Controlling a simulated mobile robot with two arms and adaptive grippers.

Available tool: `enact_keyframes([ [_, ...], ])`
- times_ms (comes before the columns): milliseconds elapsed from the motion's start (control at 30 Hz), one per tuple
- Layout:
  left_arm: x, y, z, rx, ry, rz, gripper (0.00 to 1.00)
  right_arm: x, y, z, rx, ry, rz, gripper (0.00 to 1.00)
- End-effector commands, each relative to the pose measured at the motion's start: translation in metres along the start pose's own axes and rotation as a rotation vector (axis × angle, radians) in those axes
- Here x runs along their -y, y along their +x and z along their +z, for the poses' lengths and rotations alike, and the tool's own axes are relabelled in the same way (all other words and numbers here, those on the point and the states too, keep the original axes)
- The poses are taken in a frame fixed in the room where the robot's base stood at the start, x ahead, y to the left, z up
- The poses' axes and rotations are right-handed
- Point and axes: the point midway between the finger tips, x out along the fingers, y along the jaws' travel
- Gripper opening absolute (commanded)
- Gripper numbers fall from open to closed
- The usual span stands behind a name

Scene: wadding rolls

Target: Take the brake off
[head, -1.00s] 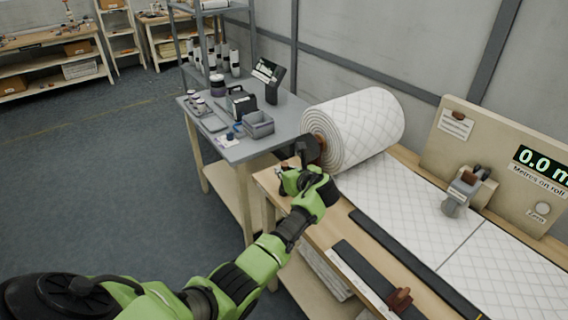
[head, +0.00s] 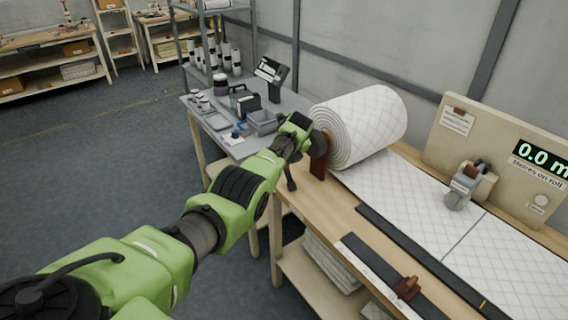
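A big white quilted wadding roll (head: 368,122) sits at the back end of the wooden bench, its sheet running along the bench. A reddish-brown upright part (head: 319,160) stands at the roll's near-left end; I cannot tell whether it is the brake or part of the roll's stand. My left gripper (head: 306,142) is at that end of the roll, by the top of the brown part. My own wrist hides much of it, so its fingers and any contact are unclear. A dark piece hangs down below the wrist. My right gripper is not in view.
A grey side table (head: 208,116) with a grey bin (head: 264,122), jars and a small screen (head: 269,70) stands beyond my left arm. A metre display panel (head: 520,170) stands at the right. A dark rail with a brown handle (head: 407,288) lies along the bench's front.

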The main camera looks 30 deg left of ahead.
Motion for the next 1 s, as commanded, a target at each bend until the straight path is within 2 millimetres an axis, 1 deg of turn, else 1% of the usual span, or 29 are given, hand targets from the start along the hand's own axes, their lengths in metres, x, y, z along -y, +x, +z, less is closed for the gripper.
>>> enact_keyframes([
  [567, -0.0012, 0.0017, -0.0001, -0.021, -0.004, -0.001, 0.0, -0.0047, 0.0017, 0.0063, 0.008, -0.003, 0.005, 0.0],
  [600, -0.0013, 0.0017, -0.0001, -0.021, -0.004, -0.001, 0.22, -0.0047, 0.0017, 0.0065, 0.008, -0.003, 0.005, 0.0],
  [633, -0.0013, 0.0017, 0.0, -0.02, -0.004, -0.001, 0.29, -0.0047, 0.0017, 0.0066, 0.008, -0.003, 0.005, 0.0],
  [667, -0.0013, 0.0017, -0.0001, -0.02, -0.004, -0.001, 0.34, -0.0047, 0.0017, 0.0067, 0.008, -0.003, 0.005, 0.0],
  [1000, -0.0007, 0.0012, -0.0001, -0.019, -0.003, -0.001, 0.34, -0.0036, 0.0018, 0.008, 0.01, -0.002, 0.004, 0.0],
])
